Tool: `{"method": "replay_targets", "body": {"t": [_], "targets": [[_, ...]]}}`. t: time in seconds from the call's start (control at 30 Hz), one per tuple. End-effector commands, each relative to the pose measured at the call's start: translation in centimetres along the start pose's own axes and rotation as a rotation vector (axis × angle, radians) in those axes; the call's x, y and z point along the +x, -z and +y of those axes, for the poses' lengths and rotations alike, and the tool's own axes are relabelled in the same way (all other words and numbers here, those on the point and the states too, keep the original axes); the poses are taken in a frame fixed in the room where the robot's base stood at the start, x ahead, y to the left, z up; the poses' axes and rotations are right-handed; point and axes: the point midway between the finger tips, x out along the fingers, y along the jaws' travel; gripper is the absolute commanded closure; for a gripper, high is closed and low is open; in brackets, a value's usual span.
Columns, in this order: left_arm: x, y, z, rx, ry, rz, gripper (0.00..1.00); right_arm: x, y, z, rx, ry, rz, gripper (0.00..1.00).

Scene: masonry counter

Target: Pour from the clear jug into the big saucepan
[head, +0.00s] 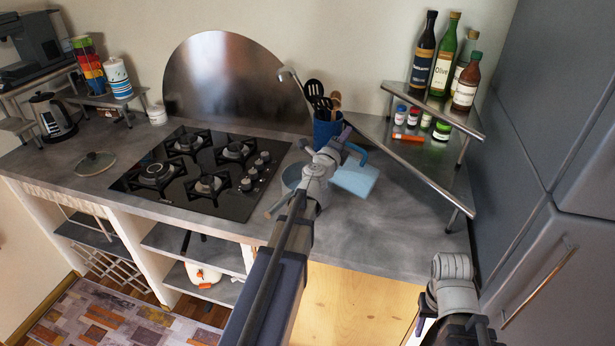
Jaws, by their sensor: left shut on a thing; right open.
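The clear jug (355,179) looks pale blue and see-through. It is tilted in the air above the counter, right of the hob. My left gripper (343,147) is shut on it near its blue handle. The jug's contents cannot be made out.
A black gas hob (205,170) lies left of the pan. A blue utensil holder (326,130) stands close behind my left gripper. A corner shelf (425,108) with bottles and jars stands at the right. Counter between pan and shelf (400,225) is clear. A lid (95,163) lies far left.

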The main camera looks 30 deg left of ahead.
Motion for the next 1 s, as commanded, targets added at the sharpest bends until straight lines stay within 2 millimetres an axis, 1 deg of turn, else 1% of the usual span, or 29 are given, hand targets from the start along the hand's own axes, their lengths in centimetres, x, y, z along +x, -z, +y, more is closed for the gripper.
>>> {"method": "replay_targets", "body": {"t": [1.0], "targets": [[0.12,-0.37,-0.23,-0.036,0.001,0.002,1.00,-0.31,-0.02,0.03,0.000,0.000,0.000,0.50]]}}
